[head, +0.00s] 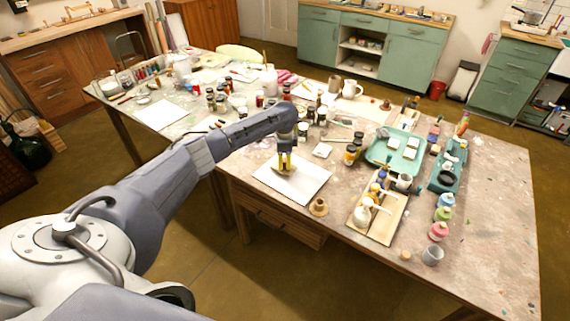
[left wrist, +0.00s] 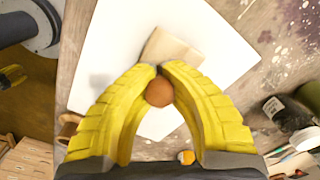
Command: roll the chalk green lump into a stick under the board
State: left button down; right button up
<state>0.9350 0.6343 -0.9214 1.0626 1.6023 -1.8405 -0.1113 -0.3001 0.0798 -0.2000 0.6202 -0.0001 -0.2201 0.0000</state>
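A white sheet (head: 308,182) lies flat near the front edge of the table, and it fills the middle of the left wrist view (left wrist: 112,50). My left gripper (head: 284,165) is over it, pointing down. Its yellow fingers (left wrist: 159,80) are closed on a round brown knob (left wrist: 159,94). A flat pale wooden board (left wrist: 172,48) shows just beyond the fingertips, over the sheet. I cannot tell how far it is from the sheet. The chalk green lump does not show in either view. A small yellow part at the left wrist view's left edge looks like my right gripper (left wrist: 12,77).
A wooden spool (head: 319,207) stands beside the sheet's right corner. A wooden tray (head: 385,222) with bottles and a teal tray (head: 378,152) stand to the right. Several jars crowd behind the sheet. The table's right front surface (head: 490,230) is mostly clear.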

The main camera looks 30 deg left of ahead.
aim_at(279, 176)
pick_arm(q)
jog(key=shift+s, duration=1.3)
jog(key=shift+a, duration=0.1)
jog(key=shift+s, duration=0.65)
jog(key=shift+w, duration=0.15)
jog(key=shift+w, duration=0.6)
jog(key=shift+w, duration=0.1)
jog(key=shift+w+f, duration=0.1)
jog(key=shift+w, duration=0.55)
